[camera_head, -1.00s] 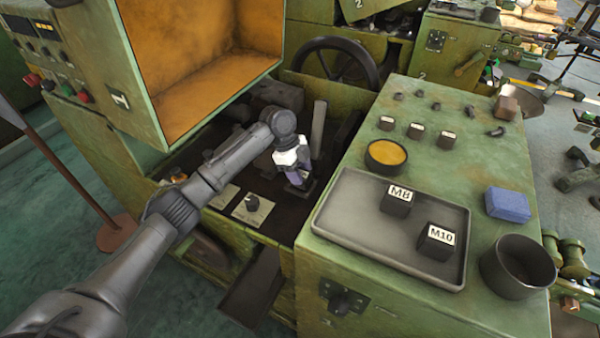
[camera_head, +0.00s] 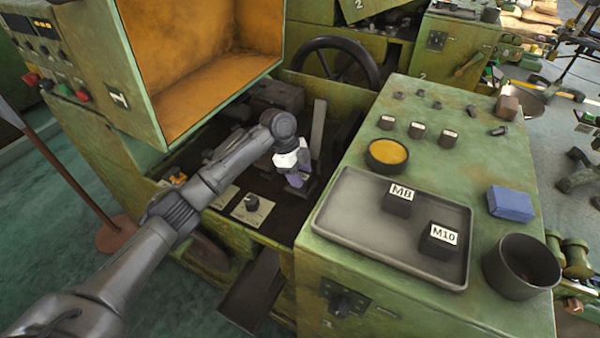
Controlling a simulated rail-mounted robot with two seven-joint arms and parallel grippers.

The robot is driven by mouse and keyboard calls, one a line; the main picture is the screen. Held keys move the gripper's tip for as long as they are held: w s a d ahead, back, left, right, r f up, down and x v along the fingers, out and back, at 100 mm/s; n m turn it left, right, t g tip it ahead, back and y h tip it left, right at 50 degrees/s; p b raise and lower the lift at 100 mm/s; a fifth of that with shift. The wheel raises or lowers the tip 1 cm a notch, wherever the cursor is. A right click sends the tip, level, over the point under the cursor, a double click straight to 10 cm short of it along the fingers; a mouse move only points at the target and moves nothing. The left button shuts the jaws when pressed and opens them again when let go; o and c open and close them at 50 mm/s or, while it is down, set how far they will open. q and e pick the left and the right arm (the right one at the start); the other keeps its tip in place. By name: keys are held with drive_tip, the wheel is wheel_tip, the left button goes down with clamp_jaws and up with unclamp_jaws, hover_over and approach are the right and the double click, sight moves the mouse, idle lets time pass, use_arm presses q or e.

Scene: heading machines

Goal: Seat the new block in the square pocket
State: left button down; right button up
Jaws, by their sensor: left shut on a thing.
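My left gripper (camera_head: 297,180) points down into the dark bed of the green machine, left of the tray. It is shut on a small dark piece at its tips, which the gripper mostly hides; I cannot read any label on it. The square pocket cannot be made out in the dark bed, so I cannot tell whether the piece touches it. Two dark blocks, labelled M8 (camera_head: 398,204) and M10 (camera_head: 437,246), sit in the grey tray (camera_head: 345,232) on the green cabinet top. My right gripper is not in view.
On the cabinet top (camera_head: 462,172) are a round tin with yellow contents (camera_head: 387,154), a blue block (camera_head: 511,205), a dark cup (camera_head: 521,267) and several small labelled pieces. An orange-lined raised guard (camera_head: 200,60) stands above the bed. A black handwheel (camera_head: 337,66) is behind.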

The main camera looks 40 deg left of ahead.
use_arm(q)
drive_tip(key=shift+f, duration=0.7)
